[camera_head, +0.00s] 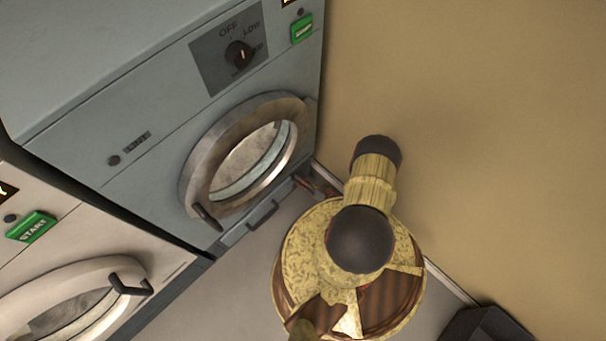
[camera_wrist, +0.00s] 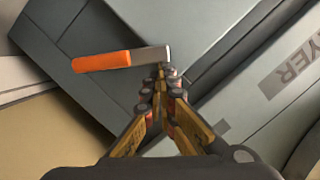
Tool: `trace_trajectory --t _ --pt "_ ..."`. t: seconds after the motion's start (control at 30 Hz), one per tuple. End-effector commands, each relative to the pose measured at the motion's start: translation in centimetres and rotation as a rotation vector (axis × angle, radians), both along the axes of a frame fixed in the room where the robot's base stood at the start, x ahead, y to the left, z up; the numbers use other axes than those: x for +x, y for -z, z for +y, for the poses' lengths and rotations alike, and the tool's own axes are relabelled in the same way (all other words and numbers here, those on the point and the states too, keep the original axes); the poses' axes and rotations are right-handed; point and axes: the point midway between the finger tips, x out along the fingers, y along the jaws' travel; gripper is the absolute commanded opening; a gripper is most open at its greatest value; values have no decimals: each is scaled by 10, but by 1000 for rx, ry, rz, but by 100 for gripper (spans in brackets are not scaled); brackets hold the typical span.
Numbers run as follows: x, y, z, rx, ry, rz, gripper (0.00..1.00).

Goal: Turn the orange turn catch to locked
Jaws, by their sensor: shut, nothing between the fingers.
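The orange turn catch (camera_wrist: 102,61) shows in the wrist view, left of the upper middle. It is a bar with an orange grip at its left and a bare metal end at its right, lying nearly level in the picture, on or in front of a grey-blue panel. My gripper (camera_wrist: 162,73) is shut and empty, its tips close together just under the metal end. I cannot tell whether they touch it. The catch and my fingertips do not show in the head view, where my arm covers the lower middle.
A grey-blue machine (camera_head: 100,90) with a round door and dial stands at the upper left in the head view. A paler machine (camera_head: 35,262) with a green START button is at the lower left. A tan wall (camera_head: 480,120) fills the right. A dark container (camera_head: 485,325) sits at the lower right.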

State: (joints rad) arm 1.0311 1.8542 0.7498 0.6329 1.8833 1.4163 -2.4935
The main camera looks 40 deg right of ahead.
Motion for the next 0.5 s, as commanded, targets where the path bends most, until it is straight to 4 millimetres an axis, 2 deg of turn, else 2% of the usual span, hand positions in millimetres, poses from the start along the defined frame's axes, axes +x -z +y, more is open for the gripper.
trace_trajectory --t 0.17,0.5 --pt "0 6 11 -127 -1 -10 0" --pt "-1 16 23 -126 0 -11 0"
